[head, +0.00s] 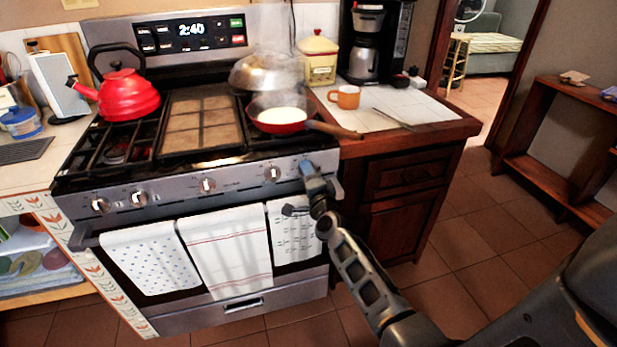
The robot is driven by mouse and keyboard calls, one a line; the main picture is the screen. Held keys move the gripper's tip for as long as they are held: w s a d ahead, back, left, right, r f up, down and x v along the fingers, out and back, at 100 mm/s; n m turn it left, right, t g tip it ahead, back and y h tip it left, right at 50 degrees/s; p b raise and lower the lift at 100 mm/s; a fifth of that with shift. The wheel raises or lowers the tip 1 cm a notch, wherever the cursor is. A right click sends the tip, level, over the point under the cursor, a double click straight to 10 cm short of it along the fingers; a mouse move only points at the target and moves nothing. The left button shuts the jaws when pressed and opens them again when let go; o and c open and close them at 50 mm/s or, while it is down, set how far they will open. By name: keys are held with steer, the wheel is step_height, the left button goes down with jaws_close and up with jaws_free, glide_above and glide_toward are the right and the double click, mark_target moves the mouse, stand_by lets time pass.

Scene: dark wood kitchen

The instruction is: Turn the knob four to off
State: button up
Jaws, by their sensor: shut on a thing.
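The stove (180,300) has a front panel with a row of silver knobs, including a far left knob (100,205), a middle knob (207,185) and a knob right of the middle (272,173). My gripper (307,170) is at the right end of this panel, shut on the rightmost knob there. The gripper hides that knob, so its angle cannot be seen. No knob numbers can be read.
A red pan (278,127) with white contents sits at the front right of the stove, its handle reaching over the counter above my gripper. A red kettle (128,96) stands at left. Towels (228,250) hang below the knobs. Floor (460,265) at right is clear.

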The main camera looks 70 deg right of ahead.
steer(key=shift+m, duration=1.2)
steer(key=o, duration=1)
steer(key=shift+o, duration=0.2)
steer(key=p+v, duration=0.1)
steer(key=v, duration=0.6)
steer(key=shift+s+a, duration=0.25)
steer(key=shift+a, duration=0.05)
